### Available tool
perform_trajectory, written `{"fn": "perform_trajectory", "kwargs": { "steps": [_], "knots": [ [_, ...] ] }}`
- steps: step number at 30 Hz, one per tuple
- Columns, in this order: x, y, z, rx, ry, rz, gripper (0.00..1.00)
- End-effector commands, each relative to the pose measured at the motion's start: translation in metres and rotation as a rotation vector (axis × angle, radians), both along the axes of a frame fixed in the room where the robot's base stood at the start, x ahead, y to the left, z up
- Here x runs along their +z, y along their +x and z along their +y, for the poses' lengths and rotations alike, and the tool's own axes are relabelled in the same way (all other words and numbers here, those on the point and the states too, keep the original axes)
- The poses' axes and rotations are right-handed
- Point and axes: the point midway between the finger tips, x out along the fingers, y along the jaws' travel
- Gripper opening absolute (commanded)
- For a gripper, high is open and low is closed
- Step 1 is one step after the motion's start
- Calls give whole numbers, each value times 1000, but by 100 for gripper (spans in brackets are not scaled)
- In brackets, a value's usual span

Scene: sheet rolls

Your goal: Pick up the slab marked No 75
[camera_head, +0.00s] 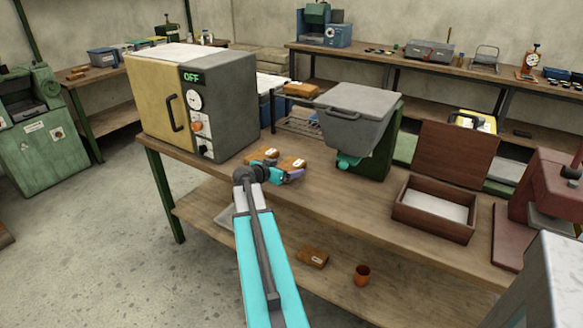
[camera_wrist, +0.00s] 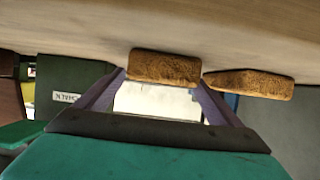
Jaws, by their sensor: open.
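Two brown slabs with pale labels lie on the bench in the head view, a left one (camera_head: 262,154) and a right one (camera_head: 293,163). Their markings are too small to read, so I cannot tell which is No 75. My gripper (camera_head: 291,176) is open and empty, low over the bench just in front of the right slab. The wrist view appears upside down. One slab (camera_wrist: 164,68) shows there beyond and between the fingertips, and another (camera_wrist: 250,84) lies off to the right. No number shows on either face.
A grey and yellow oven (camera_head: 225,100) reading OFF stands left of the slabs. A grey-lidded bin on a green base (camera_head: 360,115) stands to the right, then an open wooden box (camera_head: 430,225). Another brown slab (camera_head: 312,257) and an orange cup (camera_head: 362,274) are on the lower shelf.

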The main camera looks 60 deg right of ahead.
Motion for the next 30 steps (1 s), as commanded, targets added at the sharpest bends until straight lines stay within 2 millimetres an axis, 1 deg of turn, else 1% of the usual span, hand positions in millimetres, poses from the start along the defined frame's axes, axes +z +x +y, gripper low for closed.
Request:
{"fn": "perform_trajectory", "kwargs": {
  "steps": [1, 6, 10, 14, 29, 30],
  "knots": [
    [0, 1, -7, -1, 0, 1, 88],
    [-8, 1, -24, -1, 0, 2, 88],
    [-12, 1, -32, 0, 0, 1, 88],
    [-13, 0, -35, 0, -1, 0, 88],
    [-14, -1, -35, 0, -1, 0, 88],
    [-14, -1, -35, 0, -1, 0, 87]
  ]
}}
